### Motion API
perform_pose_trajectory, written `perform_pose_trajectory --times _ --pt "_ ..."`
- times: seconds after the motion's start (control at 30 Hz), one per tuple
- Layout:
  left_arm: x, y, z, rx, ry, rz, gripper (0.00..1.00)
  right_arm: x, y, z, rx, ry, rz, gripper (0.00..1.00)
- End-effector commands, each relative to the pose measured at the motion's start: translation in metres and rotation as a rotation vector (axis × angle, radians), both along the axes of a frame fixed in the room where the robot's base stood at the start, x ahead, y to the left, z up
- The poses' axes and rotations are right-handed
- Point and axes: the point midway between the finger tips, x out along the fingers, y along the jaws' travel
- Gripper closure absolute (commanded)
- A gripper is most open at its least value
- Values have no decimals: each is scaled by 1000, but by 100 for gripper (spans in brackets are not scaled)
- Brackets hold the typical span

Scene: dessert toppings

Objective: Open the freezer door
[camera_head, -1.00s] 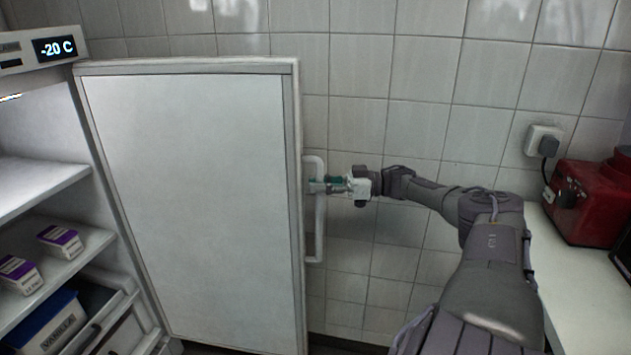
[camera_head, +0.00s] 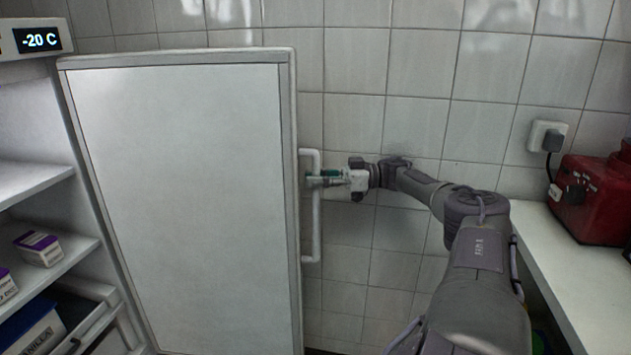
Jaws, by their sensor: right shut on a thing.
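The freezer door (camera_head: 180,200) stands wide open, its white inner panel facing me and its hinge side at the left by the freezer cabinet. A white bar handle (camera_head: 316,230) stands out from the door's right edge. My right gripper (camera_head: 322,179) is shut on the upper part of this handle, its arm reaching in from the lower right. The freezer interior at the left shows shelves (camera_head: 35,182) with small purple-and-white boxes (camera_head: 40,248). A display (camera_head: 38,40) above reads -20 C. My left gripper is not in view.
A tiled wall (camera_head: 420,70) runs close behind the door and my right arm. A light counter (camera_head: 560,270) at the right holds a red appliance (camera_head: 590,195), plugged into a wall socket (camera_head: 545,136). A vanilla tub (camera_head: 35,335) sits low in the freezer.

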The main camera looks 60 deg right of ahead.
Motion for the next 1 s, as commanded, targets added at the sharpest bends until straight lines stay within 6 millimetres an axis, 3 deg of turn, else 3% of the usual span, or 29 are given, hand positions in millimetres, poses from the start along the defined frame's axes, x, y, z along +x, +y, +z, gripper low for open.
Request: perform_pose_trajectory --times 0.17,0.2,0.27,0.67,1.0 --pt "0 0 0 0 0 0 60 0 0 0 -2 1 -1 100" --pt "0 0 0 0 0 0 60 0 0 0 -2 1 -1 78" --pt "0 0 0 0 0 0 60 0 0 0 -2 1 -1 69" --pt "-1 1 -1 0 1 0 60 0 -1 9 -5 2 -1 69" --pt "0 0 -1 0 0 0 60 1 0 72 -6 0 0 69"
